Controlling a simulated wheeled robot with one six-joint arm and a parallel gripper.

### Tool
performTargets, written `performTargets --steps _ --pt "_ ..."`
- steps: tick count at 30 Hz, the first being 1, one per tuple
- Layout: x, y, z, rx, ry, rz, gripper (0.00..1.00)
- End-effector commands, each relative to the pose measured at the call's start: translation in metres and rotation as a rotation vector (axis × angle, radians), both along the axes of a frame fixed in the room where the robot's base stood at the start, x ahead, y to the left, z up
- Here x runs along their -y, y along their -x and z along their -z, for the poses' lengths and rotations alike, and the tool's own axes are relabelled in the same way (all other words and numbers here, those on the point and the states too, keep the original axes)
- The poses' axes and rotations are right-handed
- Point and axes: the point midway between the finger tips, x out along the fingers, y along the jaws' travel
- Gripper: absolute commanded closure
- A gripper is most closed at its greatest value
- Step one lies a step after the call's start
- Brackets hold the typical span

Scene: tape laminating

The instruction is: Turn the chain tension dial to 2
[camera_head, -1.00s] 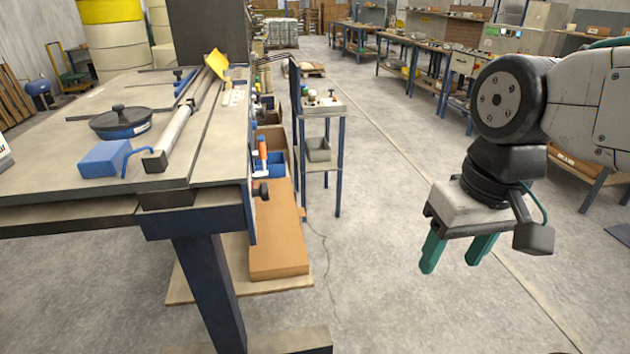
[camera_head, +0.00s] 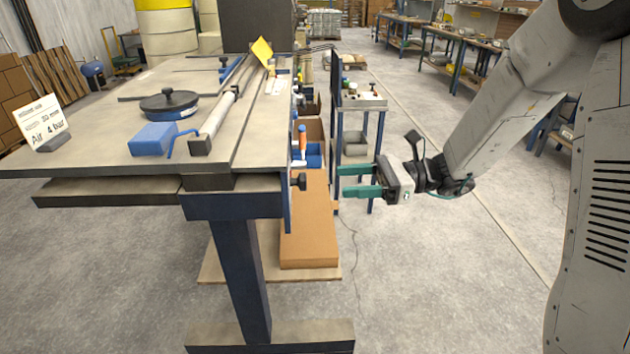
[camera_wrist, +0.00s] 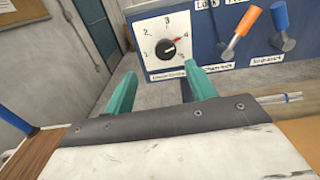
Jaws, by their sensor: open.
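The dial is a black knob (camera_wrist: 167,49) with a red pointer on a white plate (camera_wrist: 150,32) with printed numbers, in the wrist view. Its red pointer is toward the upper right, near the 4. The 2 is at the plate's upper left. In the head view a dark knob (camera_head: 299,182) sticks out from the table's right side. My gripper (camera_head: 343,181) is open and empty, its green fingers pointing left toward that knob with a gap between. In the wrist view the fingers (camera_wrist: 160,76) lie below the dial plate, apart from it.
An orange-handled lever (camera_wrist: 245,27) and a blue-handled lever (camera_wrist: 281,20) sit right of the dial on the blue panel (camera_wrist: 212,47). A long cardboard box (camera_head: 309,235) lies below the table (camera_head: 110,157). A small stand (camera_head: 361,103) is behind my gripper. Open floor lies to the right.

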Motion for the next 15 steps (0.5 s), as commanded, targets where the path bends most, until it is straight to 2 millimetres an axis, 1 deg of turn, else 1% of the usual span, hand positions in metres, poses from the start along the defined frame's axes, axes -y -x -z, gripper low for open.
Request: performTargets --steps 2,5,12,15 --pt "0.0 -0.006 0.003 -0.019 -0.018 0.019 0.44" --pt "-0.008 -0.008 0.004 -0.025 -0.025 0.024 0.44" --pt "-0.047 -0.009 0.003 -0.023 -0.024 0.021 0.44" --pt "-0.061 -0.009 0.004 -0.023 -0.023 0.022 0.44"
